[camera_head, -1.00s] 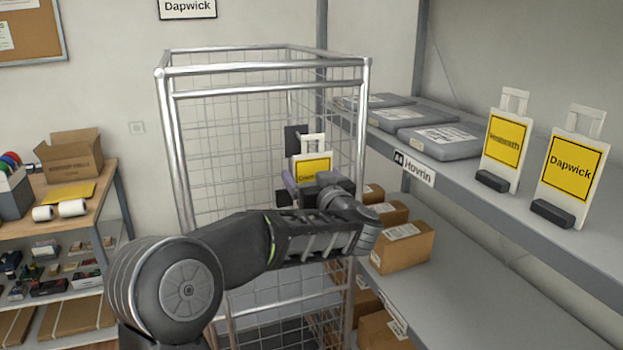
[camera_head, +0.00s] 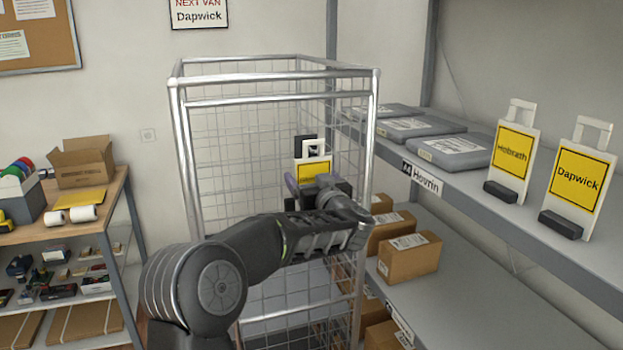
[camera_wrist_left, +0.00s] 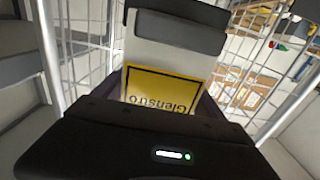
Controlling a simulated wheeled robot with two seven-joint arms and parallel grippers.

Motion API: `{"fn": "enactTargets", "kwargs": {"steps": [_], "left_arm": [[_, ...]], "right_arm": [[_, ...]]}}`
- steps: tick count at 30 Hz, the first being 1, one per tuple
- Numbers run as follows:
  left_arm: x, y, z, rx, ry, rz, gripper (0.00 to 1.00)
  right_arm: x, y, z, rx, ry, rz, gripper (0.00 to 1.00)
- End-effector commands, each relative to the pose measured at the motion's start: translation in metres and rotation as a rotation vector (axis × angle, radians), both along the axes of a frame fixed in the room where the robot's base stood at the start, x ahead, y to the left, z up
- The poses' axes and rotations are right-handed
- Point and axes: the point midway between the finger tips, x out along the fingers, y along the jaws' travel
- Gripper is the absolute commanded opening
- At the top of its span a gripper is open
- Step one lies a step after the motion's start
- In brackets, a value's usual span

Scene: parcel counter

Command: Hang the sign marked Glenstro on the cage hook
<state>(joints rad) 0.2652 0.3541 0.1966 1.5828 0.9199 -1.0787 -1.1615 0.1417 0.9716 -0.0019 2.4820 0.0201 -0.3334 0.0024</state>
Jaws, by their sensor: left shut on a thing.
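My left gripper (camera_head: 318,192) is shut on the Glenstro sign (camera_head: 311,171), a white board with a yellow panel and an open handle at its top. The sign is held upright at the wire cage (camera_head: 182,150), its lower part hidden by my gripper. A dark plate (camera_head: 303,141), probably the hook's mount, shows just behind the handle; the hook itself is not clear. I cannot tell whether the handle touches it. In the left wrist view the Glenstro sign (camera_wrist_left: 165,85) appears upside down, with a dark block (camera_wrist_left: 175,30) across it. My right gripper is not in view.
The shelf (camera_head: 480,205) at right holds grey parcels (camera_head: 450,150), a Dapwick sign (camera_head: 578,180) and another yellow sign (camera_head: 512,155). Cardboard boxes (camera_head: 410,258) sit on the lower shelf beside the cage. A workbench (camera_head: 112,205) stands at left.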

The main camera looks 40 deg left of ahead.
Motion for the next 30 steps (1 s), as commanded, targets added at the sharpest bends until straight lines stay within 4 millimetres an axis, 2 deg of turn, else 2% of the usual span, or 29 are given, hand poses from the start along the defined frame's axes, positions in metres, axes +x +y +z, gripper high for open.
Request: {"fn": "enactTargets", "kwargs": {"steps": [12,26,27,30], "left_arm": [[0.003,0.010,-0.015,-0.008,0.008,0.004,0.09],[0.002,0.011,-0.018,-0.010,0.012,0.007,0.09],[0.002,0.011,-0.018,-0.010,0.012,0.007,0.82],[0.002,0.011,-0.018,-0.010,0.012,0.007,0.90]], "right_arm": [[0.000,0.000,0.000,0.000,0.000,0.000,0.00],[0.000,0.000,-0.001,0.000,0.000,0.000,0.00],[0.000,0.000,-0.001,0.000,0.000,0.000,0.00],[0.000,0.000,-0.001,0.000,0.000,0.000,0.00]]}}
